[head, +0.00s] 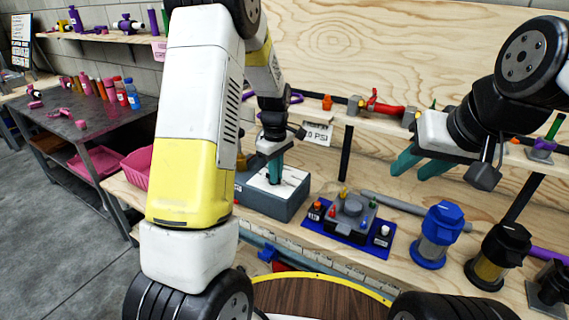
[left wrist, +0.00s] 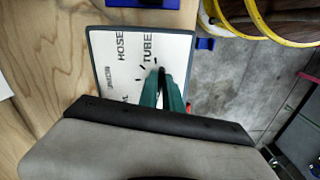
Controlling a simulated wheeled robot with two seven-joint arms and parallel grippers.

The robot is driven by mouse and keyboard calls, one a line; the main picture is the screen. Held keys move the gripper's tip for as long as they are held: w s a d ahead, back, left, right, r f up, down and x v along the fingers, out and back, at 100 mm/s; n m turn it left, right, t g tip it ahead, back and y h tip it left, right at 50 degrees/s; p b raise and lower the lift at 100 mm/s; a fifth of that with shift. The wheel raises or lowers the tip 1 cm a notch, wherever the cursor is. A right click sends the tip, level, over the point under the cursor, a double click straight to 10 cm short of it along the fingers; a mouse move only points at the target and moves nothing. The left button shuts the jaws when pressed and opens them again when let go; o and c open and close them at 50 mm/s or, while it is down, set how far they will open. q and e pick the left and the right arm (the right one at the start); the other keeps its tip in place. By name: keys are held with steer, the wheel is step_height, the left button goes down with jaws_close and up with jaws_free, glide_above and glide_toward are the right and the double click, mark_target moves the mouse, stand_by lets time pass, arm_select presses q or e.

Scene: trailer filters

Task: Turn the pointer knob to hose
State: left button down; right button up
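The grey box (head: 262,205) with a white top panel stands on the bench in the head view. In the left wrist view the panel (left wrist: 112,75) carries the words HOSE and TUBE, a partly covered label and short black tick marks. The black pointer knob (left wrist: 161,71) is mostly hidden between my left fingertips; its visible end lies near TUBE. My left gripper (head: 275,172) reaches down to the panel, its green fingers (left wrist: 161,88) close together on the knob. My right gripper (head: 420,165) is open and empty above the bench at the right.
A blue mat (head: 316,226) with a dark fixture and small coloured parts lies right of the box. A blue-capped filter (head: 437,235) and a black-capped filter (head: 498,255) stand further right. A pink bin (head: 137,167) is left. A yellow-rimmed round wooden top (head: 315,296) is in front.

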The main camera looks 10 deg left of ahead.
arm_select(q)
steer(key=shift+m, duration=0.3)
steer(key=m, duration=0.5)
steer(key=shift+s+a+m, duration=0.25)
steer(key=shift+m, duration=0.05)
steer(key=m, duration=0.6)
steer(key=shift+a, duration=0.35)
steer(key=m, duration=0.5)
steer(key=shift+a+m, duration=0.3)
steer(key=shift+m, duration=0.1)
steer(key=m, duration=0.5)
steer(key=shift+w+a+r+m, duration=0.1)
steer(key=shift+w+a+m, duration=0.1)
steer(key=shift+w+m, duration=0.15)
steer(key=c, duration=1.5)
jaws_free()
steer(key=shift+s, duration=0.1)
